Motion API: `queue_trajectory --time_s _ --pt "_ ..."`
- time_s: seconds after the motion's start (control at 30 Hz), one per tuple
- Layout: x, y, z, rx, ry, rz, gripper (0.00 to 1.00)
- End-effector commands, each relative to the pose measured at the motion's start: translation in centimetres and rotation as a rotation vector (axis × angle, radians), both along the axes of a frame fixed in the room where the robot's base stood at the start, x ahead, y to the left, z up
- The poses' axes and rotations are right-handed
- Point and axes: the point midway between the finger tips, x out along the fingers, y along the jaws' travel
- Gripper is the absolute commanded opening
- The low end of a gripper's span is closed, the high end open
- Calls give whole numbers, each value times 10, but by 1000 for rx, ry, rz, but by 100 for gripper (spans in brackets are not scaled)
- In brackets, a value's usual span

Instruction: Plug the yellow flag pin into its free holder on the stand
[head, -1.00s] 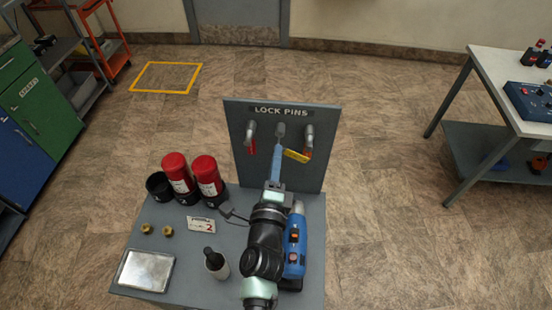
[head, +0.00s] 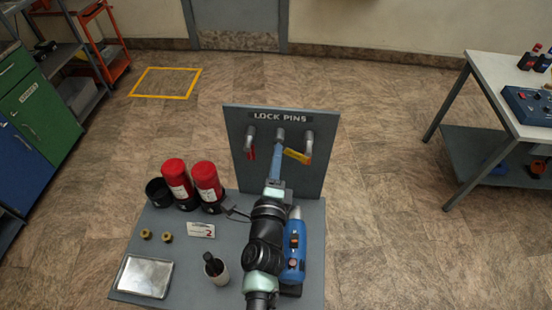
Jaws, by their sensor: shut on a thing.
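The stand's upright grey panel (head: 317,180), lettered LOCK PINS, carries a row of metal holders. A red flag (head: 250,153) hangs at the left holder (head: 250,136). The right holder (head: 308,140) is a bent metal piece. My gripper (head: 279,146) reaches up to the middle of the panel, in front of the grey metal piece (head: 280,134) there. It is shut on the yellow flag pin; the yellow flag (head: 297,156) sticks out to the right, tilted down toward the right holder. The pin's shaft is hidden, and I cannot tell whether it touches a holder.
Two red cylinders (head: 207,180) and a black cup (head: 159,190) stand left of my arm. A blue tool (head: 293,252) lies close to its right.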

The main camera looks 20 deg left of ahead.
Motion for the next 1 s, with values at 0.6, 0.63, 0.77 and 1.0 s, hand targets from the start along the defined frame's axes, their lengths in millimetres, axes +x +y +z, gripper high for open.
queue_trajectory --time_s 0.6,0.63,0.77,1.0 --pt "13 4 2 1 -3 0 0" --pt "13 4 2 1 -3 0 0" --pt "16 5 2 1 -4 0 0" --pt "19 6 2 1 -4 0 0"
